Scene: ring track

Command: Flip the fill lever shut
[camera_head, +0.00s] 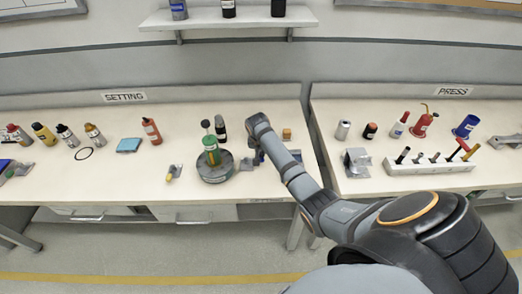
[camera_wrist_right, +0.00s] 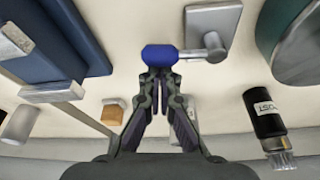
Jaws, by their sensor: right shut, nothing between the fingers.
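A small lever with a blue knob (camera_wrist_right: 160,55) sits on a metal plate (camera_wrist_right: 213,22) in the right wrist view. Its metal arm lies to the right of the knob, joining it to the plate. My right gripper (camera_wrist_right: 163,80) is shut and empty, its fingertips at the blue knob, touching or nearly so. In the head view its tip is mostly hidden by my arm. A second lever with a yellow knob (camera_head: 169,178) stands left of the round grey base (camera_head: 216,172). No label shows which lever is the fill lever. My left gripper is out of view.
A black bottle (camera_wrist_right: 266,122) and an orange-brown block (camera_wrist_right: 114,111) are near my right gripper. A blue-grey block (camera_wrist_right: 62,42) lies to its left. A gap separates the two tables.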

